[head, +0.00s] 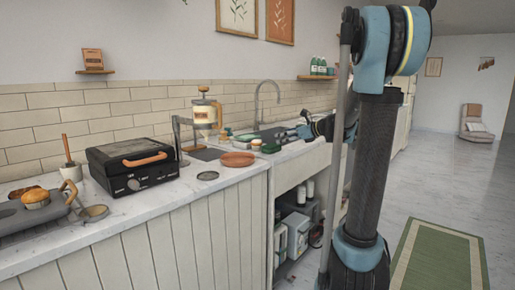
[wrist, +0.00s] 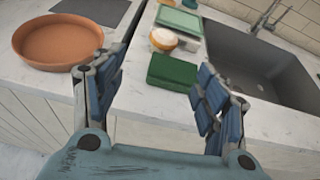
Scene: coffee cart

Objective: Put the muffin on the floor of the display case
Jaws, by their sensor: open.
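My gripper (wrist: 160,88) is open and empty, its two blue-padded fingers spread above the counter's front edge; in the head view it shows near the sink (head: 311,128). A small round thing with a pale top and orange-brown side (wrist: 164,39) stands beyond the fingers; I cannot tell if it is the muffin. It also shows in the head view (head: 256,143). A golden-brown, bun-like round thing (head: 36,197) sits on a dark flat surface at the far left, well away from my gripper; it may be the muffin. I cannot make out a display case.
A green block (wrist: 172,73) lies between and beyond the fingers. A terracotta dish (wrist: 58,42) is at left, and a sink (wrist: 260,67) at right. A black appliance with an orange handle (head: 132,166) stands on the counter. The floor (head: 430,190) at right is mostly clear.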

